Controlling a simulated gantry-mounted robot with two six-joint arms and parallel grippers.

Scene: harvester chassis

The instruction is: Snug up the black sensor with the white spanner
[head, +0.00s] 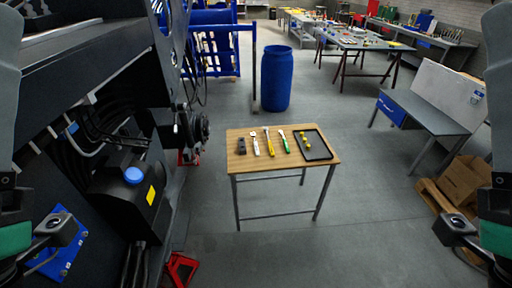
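A small wooden-topped table (238,168) stands in the middle of the floor with a row of hand tools on it. A slim white tool, likely the white spanner (255,146), lies near its left end. I cannot pick out the black sensor for certain; the machine chassis (85,70) on the left carries several black parts and cables. My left gripper (52,232) is at the lower left, in front of the chassis. My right gripper (458,230) is at the lower right, away from the table. Both appear empty; their finger openings are too small to judge.
Also on the table are a dark block (241,146), a yellow-handled hammer (269,146), a green-handled tool (285,142) and a black tray (325,150) with yellow pieces. A blue barrel (276,80) stands behind. Cardboard (466,181) lies at right. Floor before the table is clear.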

